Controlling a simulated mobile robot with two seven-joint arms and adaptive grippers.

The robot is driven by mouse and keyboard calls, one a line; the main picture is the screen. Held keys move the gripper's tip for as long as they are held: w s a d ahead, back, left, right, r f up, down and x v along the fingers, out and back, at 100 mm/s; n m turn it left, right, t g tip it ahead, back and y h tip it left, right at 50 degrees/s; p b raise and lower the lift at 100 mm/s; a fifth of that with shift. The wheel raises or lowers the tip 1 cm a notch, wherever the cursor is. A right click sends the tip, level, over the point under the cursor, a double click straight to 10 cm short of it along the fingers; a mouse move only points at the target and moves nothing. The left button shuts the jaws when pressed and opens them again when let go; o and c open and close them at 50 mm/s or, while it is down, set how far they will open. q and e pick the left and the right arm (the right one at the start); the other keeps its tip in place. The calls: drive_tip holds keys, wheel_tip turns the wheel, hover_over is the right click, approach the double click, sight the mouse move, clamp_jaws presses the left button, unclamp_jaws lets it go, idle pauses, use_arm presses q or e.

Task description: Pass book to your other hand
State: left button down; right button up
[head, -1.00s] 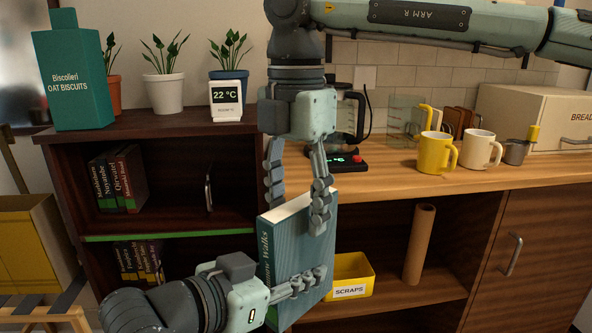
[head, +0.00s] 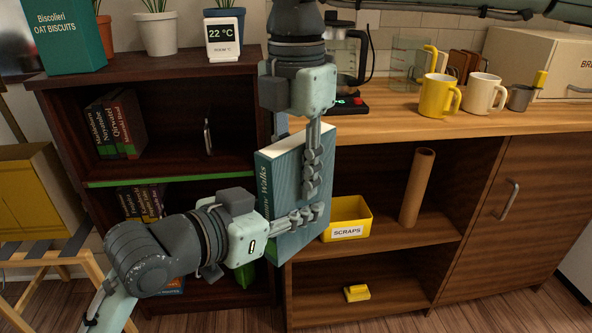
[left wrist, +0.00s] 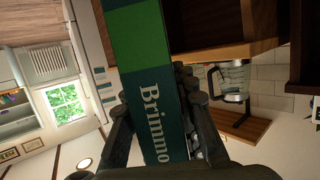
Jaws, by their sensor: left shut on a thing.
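The teal book (head: 292,195) stands upright, spine toward the left, in front of the shelves. My left gripper (head: 305,218) is shut on its lower part, with a finger across the front cover. In the left wrist view the book's dark spine (left wrist: 155,110) lies between my left fingers. My right gripper (head: 298,150) points down over the book's top edge. One finger lies in front of the cover, and the other is mostly hidden behind the book. I cannot tell whether it grips the book.
A dark bookcase (head: 170,80) holding several books stands behind on the left. A wooden counter (head: 400,120) carries a coffee maker (head: 345,60), a yellow mug (head: 436,95) and a white mug (head: 484,94). A yellow scraps bin (head: 348,218) and a cardboard tube (head: 416,188) stand on the shelf below.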

use_arm(q)
drive_tip(key=c, duration=1.1)
unclamp_jaws()
drive_tip(key=shift+s+d+r, duration=0.1)
drive_tip(key=shift+s+d, duration=0.05)
drive_tip(key=shift+d, duration=0.05)
drive_tip(key=shift+c, duration=0.2)
drive_tip(key=a+f+n+g+y, duration=0.25)
drive_tip(key=a+f, duration=0.45)
drive_tip(key=f, duration=1)
drive_tip(key=a+f+n+g+y, duration=0.15)
drive_tip(key=a+f+y, duration=0.35)
drive_tip(key=f, duration=1.1)
drive_tip(key=s+a+f+g+y, duration=0.1)
drive_tip(key=s+a+f, duration=0.3)
drive_tip(key=s+f, duration=0.3)
drive_tip(key=s+a+f+n+g+y, duration=0.1)
drive_tip(key=s+a+f+g, duration=0.1)
drive_tip(key=s+a+f, duration=0.2)
drive_tip(key=s+a+f+g+y, duration=0.1)
drive_tip(key=s+a+f+g, duration=0.1)
drive_tip(key=s+a+f, duration=0.3)
drive_tip(key=shift+s+f+n, duration=0.4)
drive_tip(key=shift+s+f, duration=1.95)
drive_tip(key=shift+f, duration=1.35)
